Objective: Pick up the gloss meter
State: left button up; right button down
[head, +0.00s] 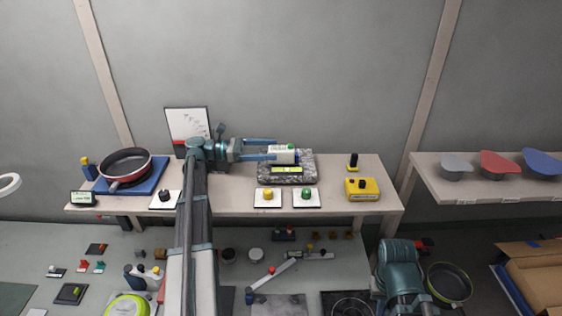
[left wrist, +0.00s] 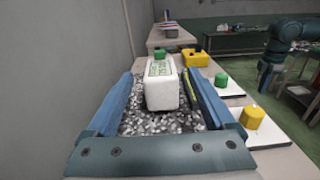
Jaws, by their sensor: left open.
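In the left wrist view the white meter (left wrist: 161,92) stands between the two open fingers (left wrist: 165,88), with visible gaps on both sides. My right gripper is not visible; only part of that arm shows.
White pads with a yellow knob (head: 267,194) and a green knob (head: 306,193) lie before the block. A yellow box (head: 362,189) stands to the right. A pan (head: 124,167) rests on a blue mat at left. A white panel (head: 188,124) stands behind my left arm.

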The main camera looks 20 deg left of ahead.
aim_at(286, 148)
pick_arm(q)
jog(key=shift+x, duration=2.8)
jog(key=shift+r, duration=0.1)
grip_shut()
